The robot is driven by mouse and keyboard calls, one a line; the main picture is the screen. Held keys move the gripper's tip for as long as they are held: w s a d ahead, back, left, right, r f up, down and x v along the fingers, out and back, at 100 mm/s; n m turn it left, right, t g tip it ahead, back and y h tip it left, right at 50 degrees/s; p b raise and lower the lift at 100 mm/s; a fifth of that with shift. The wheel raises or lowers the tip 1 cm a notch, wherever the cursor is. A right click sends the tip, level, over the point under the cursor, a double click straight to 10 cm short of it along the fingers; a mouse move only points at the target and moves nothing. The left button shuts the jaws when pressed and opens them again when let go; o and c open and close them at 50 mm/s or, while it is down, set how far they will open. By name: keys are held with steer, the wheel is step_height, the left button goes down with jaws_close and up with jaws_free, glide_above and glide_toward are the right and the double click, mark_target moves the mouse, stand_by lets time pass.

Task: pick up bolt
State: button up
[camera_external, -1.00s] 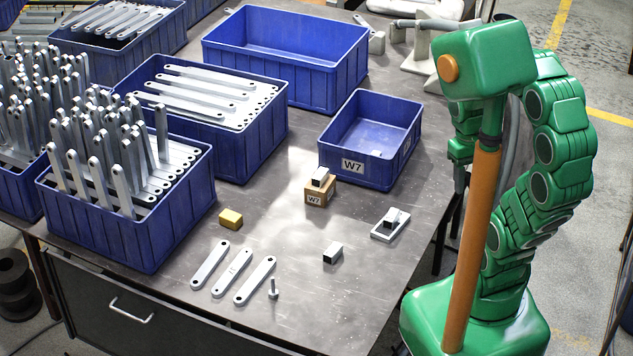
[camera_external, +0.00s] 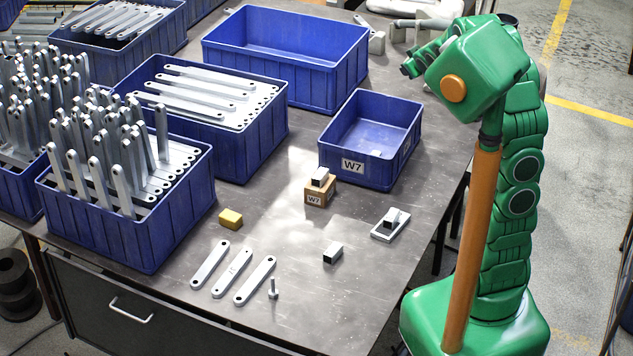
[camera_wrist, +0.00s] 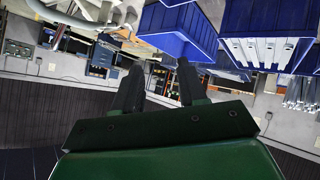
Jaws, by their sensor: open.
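The bolt (camera_external: 273,289) is a small grey metal piece standing upright near the front edge of the table, just right of the flat brackets. My gripper shows in the wrist view (camera_wrist: 158,85) with two dark fingers apart and nothing between them. In the external view my arm is raised at the right side of the table, far from the bolt. The fingers are hard to make out there. The bolt cannot be made out in the wrist view.
Three flat brackets (camera_external: 233,272) lie left of the bolt. A yellow block (camera_external: 231,218), a dark-ended block (camera_external: 333,253), a wooden block marked W7 (camera_external: 320,197) and a small plate with a block (camera_external: 391,235) stand nearby. Blue bins (camera_external: 346,166) fill the back and left. The front right is clear.

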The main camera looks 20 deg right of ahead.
mark_target(273, 287)
steer(key=w+a+f+n+t+y, duration=0.1)
steer(key=w+a+n+t+y, duration=0.2)
steer(key=w+a+n+y, duration=0.6)
steer(key=a+f+n+g+y, duration=0.1)
steer(key=a+f+n+g, duration=0.1)
steer(key=a+f, duration=0.65)
steer(key=a+f+n+g+y, duration=0.25)
steer(key=a+f, duration=0.25)
steer(key=a, duration=0.6)
steer(key=s+a+f+n+g+y, duration=0.1)
steer(key=s+a+f+n+g, duration=0.1)
steer(key=s+a+f+g, duration=0.6)
steer(key=s+a+f+n+g, duration=0.3)
steer(key=s+a+f, duration=0.5)
steer(key=s+f, duration=0.45)
steer(key=s+f+g, duration=0.1)
steer(key=s, duration=0.3)
steer(key=s+a+n+g, duration=0.1)
steer(key=s+g, duration=0.1)
steer(key=s, duration=0.3)
steer(key=s+a+f+g, duration=0.1)
steer(key=s+g, duration=0.1)
steer(key=s, duration=0.2)
steer(key=shift+s+a+f+n, duration=0.1)
steer(key=shift+s+f+n, duration=0.15)
steer(key=shift+s+f, duration=0.1)
steer(key=shift+h, duration=0.25)
steer(key=shift+x, duration=2.45)
steer(key=shift+w, duration=0.15)
